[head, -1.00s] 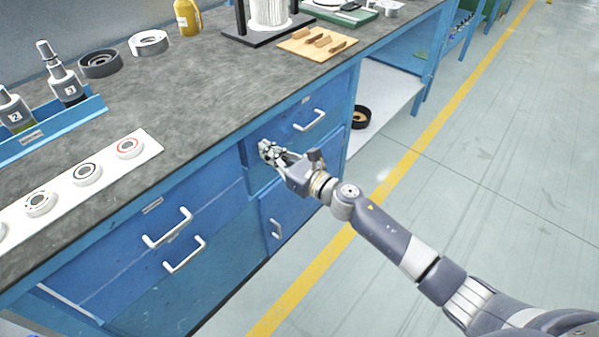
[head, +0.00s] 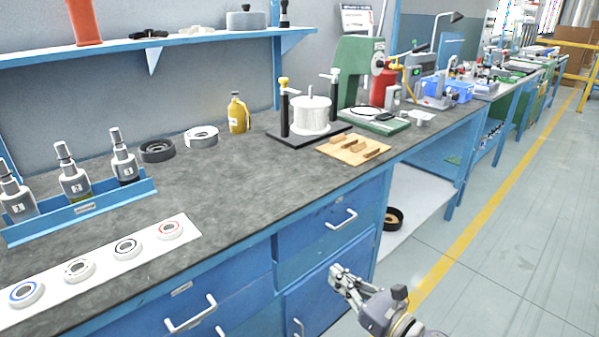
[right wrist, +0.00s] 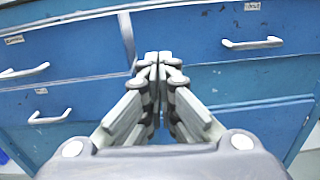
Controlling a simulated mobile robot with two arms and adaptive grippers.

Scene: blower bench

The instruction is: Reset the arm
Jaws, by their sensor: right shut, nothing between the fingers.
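My right gripper (head: 343,279) is at the lower right of the head view, in front of the blue bench's drawers. It is shut and empty. In the right wrist view the two fingers (right wrist: 158,62) meet at the middle, with the blue drawer fronts behind them. The upper right drawer (head: 330,216) is closed, and its white handle (head: 342,219) is apart from the gripper. That handle also seems to show at the right of the wrist view (right wrist: 252,43). My left gripper does not show in any view.
The grey bench top (head: 245,190) holds a white strip with ringed parts (head: 190,232), a blue bottle rack (head: 125,205), a yellow bottle (head: 238,117) and a wooden board (head: 354,150). A black ring (head: 394,218) lies on the low shelf. The floor (head: 500,270) at right is clear.

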